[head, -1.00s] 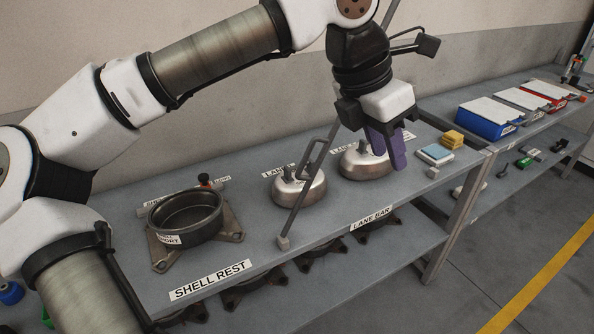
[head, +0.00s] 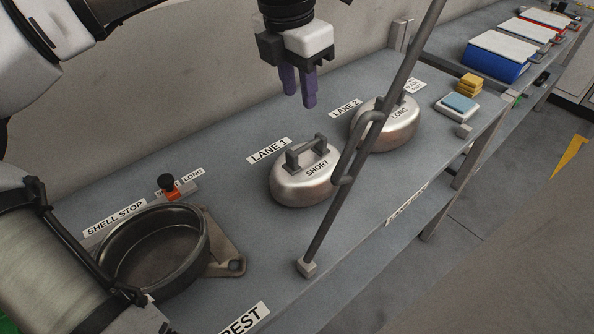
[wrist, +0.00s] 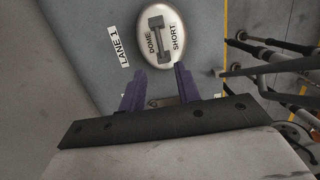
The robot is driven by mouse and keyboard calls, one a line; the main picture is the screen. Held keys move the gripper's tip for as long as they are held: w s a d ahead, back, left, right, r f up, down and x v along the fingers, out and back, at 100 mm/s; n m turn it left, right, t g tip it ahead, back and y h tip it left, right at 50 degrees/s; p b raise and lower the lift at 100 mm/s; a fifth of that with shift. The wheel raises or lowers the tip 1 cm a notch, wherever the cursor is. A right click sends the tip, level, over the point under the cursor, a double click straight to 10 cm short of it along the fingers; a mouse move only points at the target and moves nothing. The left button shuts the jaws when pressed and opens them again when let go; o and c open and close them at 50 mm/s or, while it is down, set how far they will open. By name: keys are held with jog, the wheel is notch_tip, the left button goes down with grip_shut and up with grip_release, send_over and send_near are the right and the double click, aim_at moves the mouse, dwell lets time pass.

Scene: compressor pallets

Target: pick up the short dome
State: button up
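The short dome (head: 293,190) is a silvery rounded lid with a grey bar handle on top and the word SHORT. It sits on the grey bench beside the LANE 1 label. In the wrist view the short dome (wrist: 177,40) lies beyond the fingertips, its handle lengthwise between their lines. My gripper (head: 298,98) has purple fingers, points down and hangs above the bench behind the dome, apart from it. In the wrist view my gripper (wrist: 158,80) is open, with nothing between the fingers.
The long dome (head: 397,132) sits in lane 2 to the right. A slanted grey bar (head: 340,215) with a loop rises in front of both domes. A dark round shell (head: 150,255) stands at left.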

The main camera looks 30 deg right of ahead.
aim_at(307, 145)
jog(key=f, duration=0.4)
jog(key=d+f+p, duration=0.1)
jog(key=f, duration=0.4)
jog(key=d+f+p, duration=0.1)
jog(key=f, duration=0.3)
jog(key=shift+w+d+f, duration=0.15)
jog(key=shift+f, duration=0.25)
grip_shut()
jog(key=shift+r, duration=0.1)
dwell(0.7)
